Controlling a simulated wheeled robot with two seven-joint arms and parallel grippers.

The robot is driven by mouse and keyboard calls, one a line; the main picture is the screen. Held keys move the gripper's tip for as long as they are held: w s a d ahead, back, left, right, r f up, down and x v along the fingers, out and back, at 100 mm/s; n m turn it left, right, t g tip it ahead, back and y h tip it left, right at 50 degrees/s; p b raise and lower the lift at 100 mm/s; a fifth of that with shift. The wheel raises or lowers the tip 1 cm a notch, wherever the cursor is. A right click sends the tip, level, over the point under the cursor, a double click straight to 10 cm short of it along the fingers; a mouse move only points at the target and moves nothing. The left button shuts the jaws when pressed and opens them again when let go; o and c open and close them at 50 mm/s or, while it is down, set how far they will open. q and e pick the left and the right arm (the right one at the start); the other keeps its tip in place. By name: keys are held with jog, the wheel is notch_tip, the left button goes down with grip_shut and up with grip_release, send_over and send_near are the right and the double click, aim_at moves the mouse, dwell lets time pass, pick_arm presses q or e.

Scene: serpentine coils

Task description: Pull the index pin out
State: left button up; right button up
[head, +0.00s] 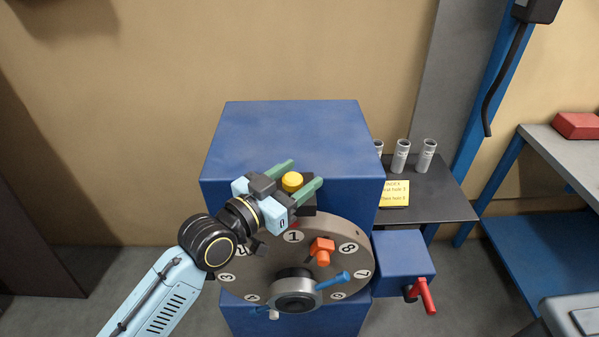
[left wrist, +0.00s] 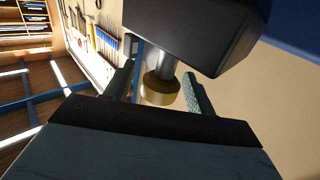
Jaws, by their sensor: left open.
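The index pin has a yellow knob (head: 292,181), which shows above the numbered round plate (head: 335,225) on the front of the blue machine (head: 290,140). In the left wrist view the yellow knob (left wrist: 160,90) sits on a grey metal shaft (left wrist: 167,62) that comes out of a black block (left wrist: 195,30). My left gripper (head: 307,173) is open, with its green fingers on either side of the knob. The left wrist view shows the fingers (left wrist: 157,92) apart, with a gap on at least the right side. My right gripper is not in view.
An orange block (head: 322,250) and a blue-handled hub (head: 294,291) are on the plate. A blue box with a red handle (head: 424,293) is at the right. A dark shelf (head: 440,200) holds grey cups (head: 401,156) and a yellow note (head: 395,192).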

pick_arm(q)
jog(key=shift+w+d, duration=0.35)
jog(key=shift+d, duration=0.05)
grip_shut()
jog(key=shift+r+p, duration=1.35)
jog(key=shift+r, duration=0.05)
jog(key=shift+c, duration=2)
grip_release()
jog(key=shift+r, duration=0.1)
jog(key=o, duration=0.4)
